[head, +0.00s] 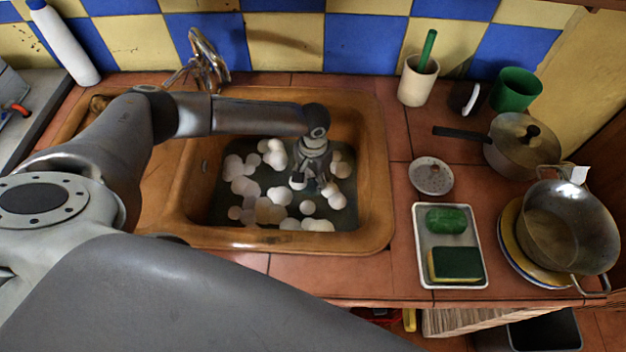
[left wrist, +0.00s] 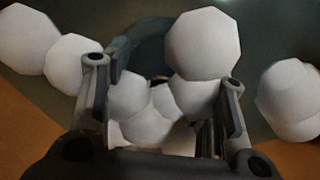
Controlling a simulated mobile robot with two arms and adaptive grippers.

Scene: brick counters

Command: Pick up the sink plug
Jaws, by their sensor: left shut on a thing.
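My left gripper (head: 313,180) is low inside the brown sink (head: 376,190), among white foam balls at the water. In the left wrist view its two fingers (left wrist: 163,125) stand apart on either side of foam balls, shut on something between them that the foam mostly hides. A small dark and brownish bit (left wrist: 160,79) shows between the fingers; I take it for part of the sink plug. A dark round rim (left wrist: 150,45) shows beyond it; I cannot tell if it is plug or drain. My right gripper is not in view.
A metal tap (head: 207,62) stands behind the sink. To the right are a round lid with holes (head: 431,176), a tray (head: 424,276) with green soap and a sponge, a lidded pan (head: 517,157), a wok (head: 568,230) on plates, and cups along the wall.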

